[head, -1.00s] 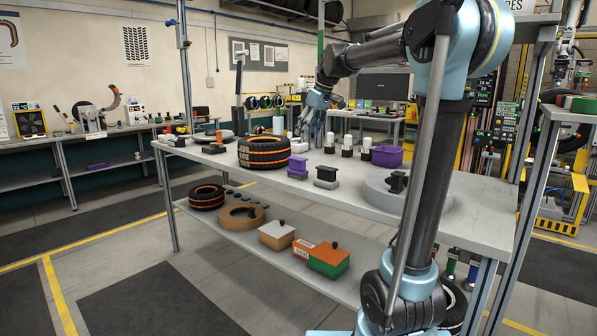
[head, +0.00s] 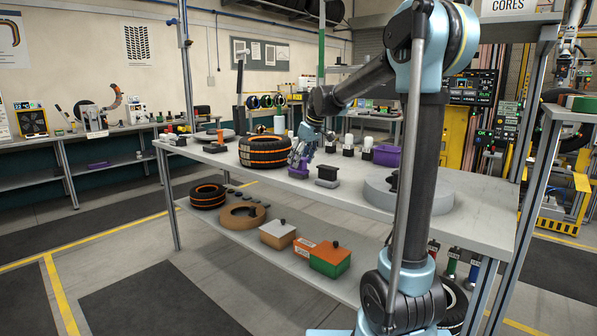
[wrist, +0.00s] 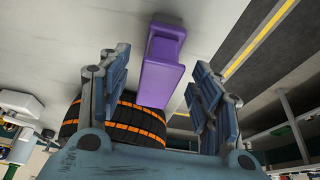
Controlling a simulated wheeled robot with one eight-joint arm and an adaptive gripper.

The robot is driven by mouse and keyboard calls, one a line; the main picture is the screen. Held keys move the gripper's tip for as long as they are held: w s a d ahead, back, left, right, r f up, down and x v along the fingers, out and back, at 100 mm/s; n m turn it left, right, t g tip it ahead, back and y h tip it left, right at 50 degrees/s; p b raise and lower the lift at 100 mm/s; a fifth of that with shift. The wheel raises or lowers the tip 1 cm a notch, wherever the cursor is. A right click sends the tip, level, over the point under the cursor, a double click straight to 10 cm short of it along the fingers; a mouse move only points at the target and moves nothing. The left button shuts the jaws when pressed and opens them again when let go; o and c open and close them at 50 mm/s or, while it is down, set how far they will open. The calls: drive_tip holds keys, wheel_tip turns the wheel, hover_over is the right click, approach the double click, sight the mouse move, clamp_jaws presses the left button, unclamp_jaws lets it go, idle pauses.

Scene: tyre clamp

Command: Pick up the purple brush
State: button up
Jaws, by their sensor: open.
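The purple brush (head: 300,184) stands on the upper tabletop near its front edge, beside the orange-striped tyre. My gripper (head: 300,162) is directly above it in the head view and hides its upper part. In the wrist view the purple brush (wrist: 160,72) lies between the two open fingers of my gripper (wrist: 158,70). Gaps show on both sides of it, with no contact visible. How far the fingertips are above the table is hard to tell.
The striped tyre (head: 265,151) is close on the left, also seen in the wrist view (wrist: 120,124). Behind are white-topped bottles (head: 348,146) and a purple bin (head: 387,156). A grey disc (head: 425,198) lies farther right.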

drive_tip(key=shift+x, duration=1.95)
drive_tip(key=shift+w, duration=0.1)
drive_tip(key=shift+c, duration=0.3)
drive_tip(key=c, duration=1.1)
drive_tip(key=shift+r, duration=0.2)
drive_tip(key=shift+c, duration=0.2)
wheel_tip(320, 180, up, 10)
drive_tip(key=shift+f, duration=0.15)
